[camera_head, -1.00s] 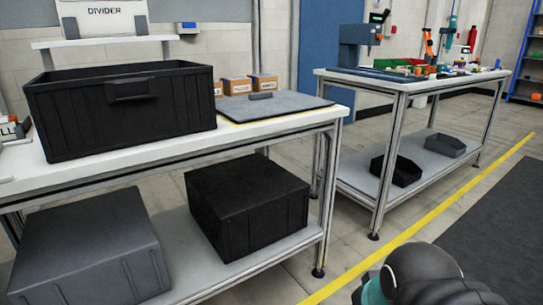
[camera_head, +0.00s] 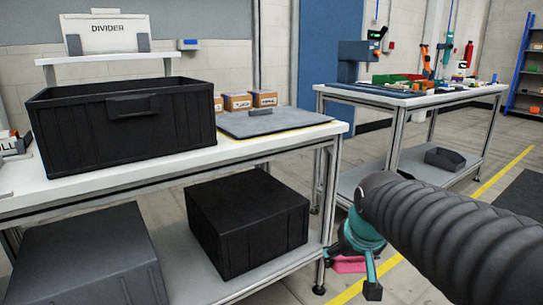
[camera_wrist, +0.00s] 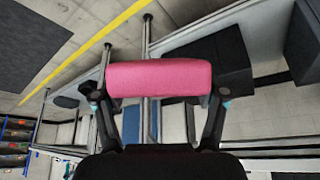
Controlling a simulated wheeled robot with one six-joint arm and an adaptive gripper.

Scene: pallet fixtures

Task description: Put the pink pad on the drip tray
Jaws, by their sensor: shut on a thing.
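My gripper (camera_head: 352,270) is shut on the pink pad (camera_head: 347,264), low in front of the near bench's right end. In the wrist view the pink pad (camera_wrist: 158,78) lies across between both fingers of my gripper (camera_wrist: 160,96). Much of the pad is hidden by my gripper in the head view. A flat dark blue-grey tray (camera_head: 372,92) lies on the far bench, in front of the teal upright machine; it may be the drip tray, but I cannot tell for sure. The pad is well apart from it.
The near bench (camera_head: 180,163) bears a big black crate (camera_head: 125,135), a grey flat board (camera_head: 270,122) with a dark handle and small cartons (camera_head: 237,101). Dark bins (camera_head: 248,225) stand on its lower shelf. The far bench (camera_head: 420,100) carries several small items.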

